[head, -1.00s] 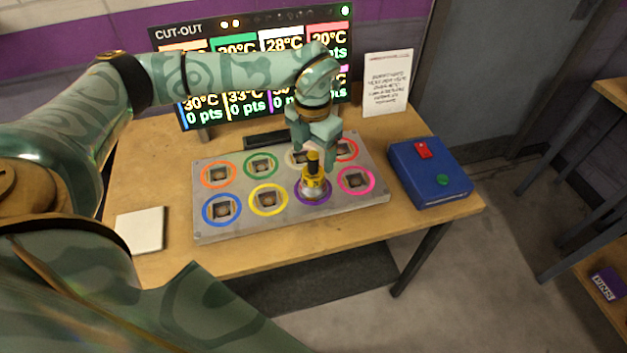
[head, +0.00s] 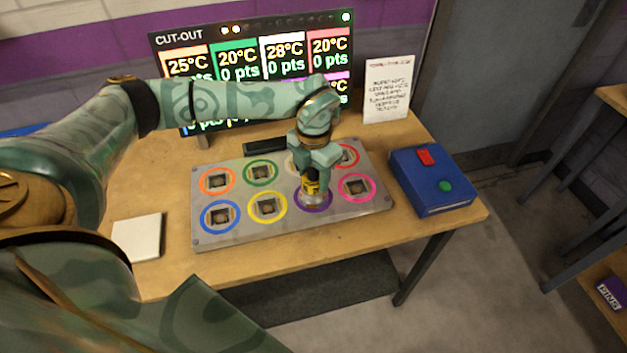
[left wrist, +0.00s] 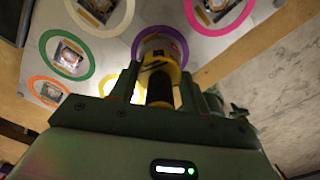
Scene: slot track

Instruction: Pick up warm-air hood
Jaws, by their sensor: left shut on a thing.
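The warm-air hood (head: 312,188) is a small yellow and black piece with a pale, clear-looking lower end. It stands upright at the purple ring (head: 325,205) of the grey slot board (head: 235,238). My left gripper (head: 314,172) points down over it and is shut on its dark upper part. In the left wrist view the hood (left wrist: 160,62) sits between the two fingers (left wrist: 158,88), its lower end inside the purple ring. Whether its base touches the board is hard to tell. My right gripper is not in view.
Other coloured rings with square slots surround it, including pink (head: 371,190) and yellow (head: 254,210). A blue box (head: 432,180) with red and green buttons stands right. A white pad (head: 137,237) lies left. A lit screen (head: 237,60) and paper sign (head: 388,88) stand behind.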

